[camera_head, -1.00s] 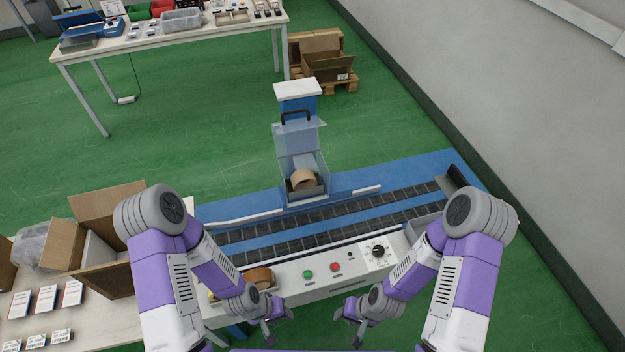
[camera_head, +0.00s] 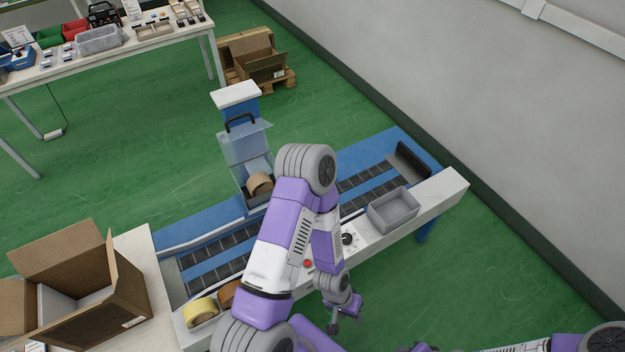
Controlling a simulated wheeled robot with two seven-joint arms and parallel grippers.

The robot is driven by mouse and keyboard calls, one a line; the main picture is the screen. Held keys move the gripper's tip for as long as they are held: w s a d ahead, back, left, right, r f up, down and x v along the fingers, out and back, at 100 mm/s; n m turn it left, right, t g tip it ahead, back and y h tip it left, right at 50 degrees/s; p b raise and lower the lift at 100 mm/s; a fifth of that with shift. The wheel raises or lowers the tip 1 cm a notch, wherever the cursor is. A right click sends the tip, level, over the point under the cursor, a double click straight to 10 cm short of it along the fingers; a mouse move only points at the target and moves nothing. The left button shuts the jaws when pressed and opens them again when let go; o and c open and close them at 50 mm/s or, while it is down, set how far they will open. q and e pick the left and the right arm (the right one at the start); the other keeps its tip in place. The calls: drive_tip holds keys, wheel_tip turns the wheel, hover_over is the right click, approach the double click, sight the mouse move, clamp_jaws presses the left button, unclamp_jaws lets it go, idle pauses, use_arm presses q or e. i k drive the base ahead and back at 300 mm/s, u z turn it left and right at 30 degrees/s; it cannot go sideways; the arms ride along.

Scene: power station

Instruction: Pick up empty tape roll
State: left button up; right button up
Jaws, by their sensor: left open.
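A tan cardboard-coloured roll (camera_head: 260,184) sits in the open holder of the taping machine (camera_head: 241,150), under its raised clear cover. I cannot tell how much tape is on it. A yellow tape roll (camera_head: 200,312) and a brown tape roll (camera_head: 229,293) lie on the machine's front ledge; my left arm partly covers the brown one. My left gripper (camera_head: 345,312) is open and empty, pointing down in front of the control panel, well apart from the roll in the holder. Only part of my right arm shows at the bottom right edge; its gripper is out of view.
The conveyor (camera_head: 215,252) runs behind the white front ledge. A grey bin (camera_head: 393,210) stands on the ledge's right. An open cardboard box (camera_head: 85,300) is at lower left. A wall (camera_head: 480,90) bounds the right side.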

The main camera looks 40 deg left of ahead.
sight(259, 178)
drive_tip(key=z, duration=0.15)
drive_tip(key=i, duration=1.2)
drive_tip(key=u, duration=3.5)
